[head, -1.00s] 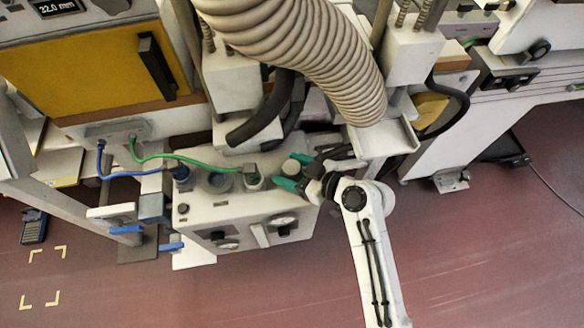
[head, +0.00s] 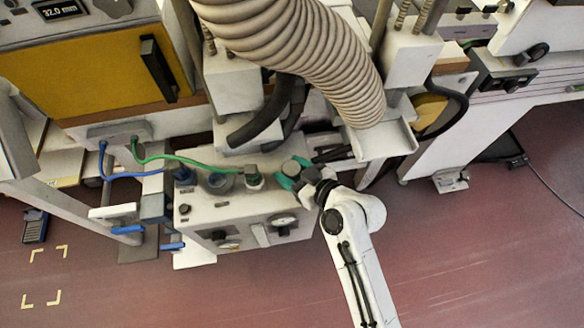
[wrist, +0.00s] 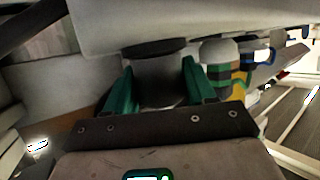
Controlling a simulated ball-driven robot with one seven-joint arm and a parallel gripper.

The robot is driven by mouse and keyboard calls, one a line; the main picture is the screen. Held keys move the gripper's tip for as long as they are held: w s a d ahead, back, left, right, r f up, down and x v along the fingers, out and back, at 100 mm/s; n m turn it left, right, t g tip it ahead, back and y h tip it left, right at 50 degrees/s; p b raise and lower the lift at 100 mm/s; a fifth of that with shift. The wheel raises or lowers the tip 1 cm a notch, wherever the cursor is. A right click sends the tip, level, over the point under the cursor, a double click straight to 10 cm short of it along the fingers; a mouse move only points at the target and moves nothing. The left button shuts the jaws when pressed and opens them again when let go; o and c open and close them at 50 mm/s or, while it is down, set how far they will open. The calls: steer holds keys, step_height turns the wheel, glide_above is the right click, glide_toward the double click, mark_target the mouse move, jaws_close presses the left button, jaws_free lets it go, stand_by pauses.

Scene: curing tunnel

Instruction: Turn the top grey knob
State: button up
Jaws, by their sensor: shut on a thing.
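The grey knob (head: 290,167) sits on the top right of the white box (head: 225,212). In the wrist view the knob (wrist: 156,82) shows as a grey cylinder with a dark end, between two green fingers. My gripper (head: 293,172) is shut on the knob, one green finger on each side of it. It also shows in the wrist view (wrist: 158,88). My gripper hides part of the knob in the head view.
A display (head: 61,10) reads 32.0 mm. A green cable (head: 185,158) ends in a plug beside the knob. A ribbed hose (head: 300,45) hangs above the box. Gauges sit on the box's front. Red floor lies open at the lower right.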

steer(key=o, duration=0.9)
steer(key=shift+o, duration=0.2)
steer(key=b+v, duration=0.1)
steer(key=v, duration=0.9)
steer(key=shift+s+d+b, duration=0.25)
steer(key=shift+d+b, duration=0.05)
steer(key=s+d+f+m+g+h, duration=0.3)
steer(key=s+d+m+h, duration=0.2)
steer(key=s+d, duration=0.5)
steer(key=s+d+f+m+g+h, duration=0.3)
steer(key=s+d+m+g+h, duration=0.1)
steer(key=s+d, duration=0.6)
steer(key=d+m+h, duration=0.1)
steer(key=d, duration=0.2)
steer(key=shift+f+m+h, duration=0.3)
steer(key=shift+f, duration=0.1)
